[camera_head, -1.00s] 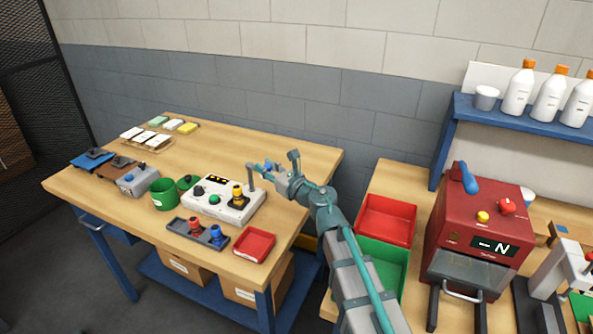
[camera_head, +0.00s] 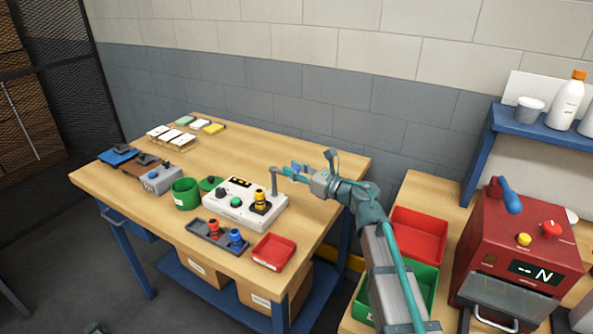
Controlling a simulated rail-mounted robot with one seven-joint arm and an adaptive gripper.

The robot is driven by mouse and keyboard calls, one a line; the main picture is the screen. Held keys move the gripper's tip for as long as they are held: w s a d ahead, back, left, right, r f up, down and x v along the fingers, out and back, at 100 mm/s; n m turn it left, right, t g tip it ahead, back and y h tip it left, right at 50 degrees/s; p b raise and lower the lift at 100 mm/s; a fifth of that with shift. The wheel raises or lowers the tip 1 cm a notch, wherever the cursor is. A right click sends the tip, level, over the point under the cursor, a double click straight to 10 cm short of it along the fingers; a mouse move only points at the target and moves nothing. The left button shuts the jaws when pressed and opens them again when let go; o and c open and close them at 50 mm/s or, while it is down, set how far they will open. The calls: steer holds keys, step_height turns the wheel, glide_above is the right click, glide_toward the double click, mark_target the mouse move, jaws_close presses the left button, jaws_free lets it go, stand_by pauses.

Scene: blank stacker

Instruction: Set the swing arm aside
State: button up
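A white control box (camera_head: 225,205) stands on the wooden table. A slim grey upright post (camera_head: 274,182) with a short bent top rises at its back right corner and looks like the swing arm. The box also carries a yellow-topped plunger (camera_head: 261,199) and a green button (camera_head: 236,202). My gripper (camera_head: 284,171) reaches in from the right, its tip beside the top of the post. I cannot tell whether they touch. The fingers are small and overlap in this view, so their opening is unclear.
A grey tray with red and blue plungers (camera_head: 205,236) and a red tray (camera_head: 262,252) lie in front of the box. A green cup (camera_head: 184,203) stands left. A red machine (camera_head: 500,240) stands right. The table's back half is mostly clear.

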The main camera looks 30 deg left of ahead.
steer(key=o, duration=0.4)
steer(key=d, duration=0.4)
steer(key=s+d, duration=0.1)
steer(key=d, duration=0.3)
steer(key=s+d, duration=0.1)
steer(key=d, duration=0.2)
steer(key=shift+d, duration=0.4)
